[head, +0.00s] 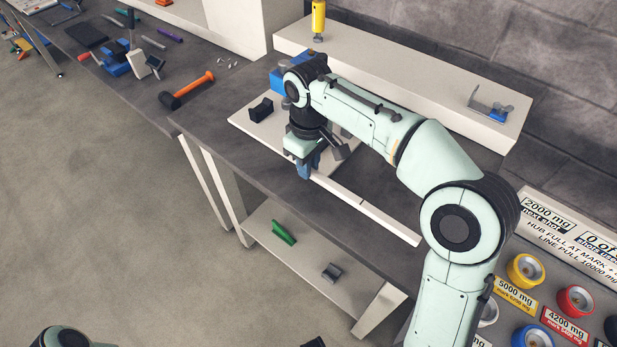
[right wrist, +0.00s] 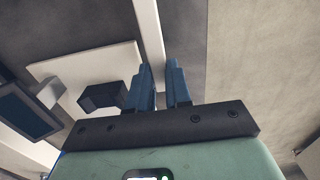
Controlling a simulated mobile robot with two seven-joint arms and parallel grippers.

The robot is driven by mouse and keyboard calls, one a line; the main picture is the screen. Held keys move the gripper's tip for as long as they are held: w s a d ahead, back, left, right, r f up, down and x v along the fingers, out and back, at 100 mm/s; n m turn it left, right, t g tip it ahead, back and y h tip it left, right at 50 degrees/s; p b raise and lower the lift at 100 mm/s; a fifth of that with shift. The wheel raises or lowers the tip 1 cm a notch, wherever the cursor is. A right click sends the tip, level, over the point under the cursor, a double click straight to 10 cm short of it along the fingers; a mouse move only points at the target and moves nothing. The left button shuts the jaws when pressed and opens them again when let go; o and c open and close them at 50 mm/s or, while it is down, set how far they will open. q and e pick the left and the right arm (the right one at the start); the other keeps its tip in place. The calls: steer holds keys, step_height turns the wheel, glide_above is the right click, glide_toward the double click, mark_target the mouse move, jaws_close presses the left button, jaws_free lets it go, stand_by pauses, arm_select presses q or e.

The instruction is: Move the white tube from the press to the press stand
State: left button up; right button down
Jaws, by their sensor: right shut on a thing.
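A long white tube (head: 385,221) runs from my right gripper toward the lower right in the head view, over the dark bench. My right gripper (head: 308,168) points down, with its blue fingers shut on the tube near one end. In the right wrist view the tube (right wrist: 149,40) runs up from between the fingers (right wrist: 162,88). I cannot tell whether it touches the bench. A blue device (head: 276,82), perhaps the press, is partly hidden behind my right arm, by a white base plate (head: 244,119). I cannot tell which thing is the press stand. My left gripper is not in view.
A black block (head: 260,109) sits on the base plate. A white ledge (head: 420,100) behind holds a yellow cylinder (head: 318,18) and a metal bracket (head: 490,105). A lower shelf (head: 300,262) holds a green piece (head: 283,233).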

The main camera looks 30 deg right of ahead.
mark_target(308, 186)
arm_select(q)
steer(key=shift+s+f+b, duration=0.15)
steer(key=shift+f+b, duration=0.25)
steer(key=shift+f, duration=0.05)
arm_select(e)
steer(key=shift+f, duration=2.1)
steer(key=shift+f, duration=0.1)
steer(key=shift+f, duration=0.15)
steer(key=c, duration=1.3)
jaws_free()
steer(key=shift+c, duration=0.2)
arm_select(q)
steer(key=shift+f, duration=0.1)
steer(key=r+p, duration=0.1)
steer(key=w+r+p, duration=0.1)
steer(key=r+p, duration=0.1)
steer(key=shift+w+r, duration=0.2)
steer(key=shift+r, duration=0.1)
arm_select(e)
step_height(308, 186, up, 13)
steer(key=shift+f, duration=0.2)
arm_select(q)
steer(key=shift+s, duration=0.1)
arm_select(e)
steer(key=shift+f, duration=0.1)
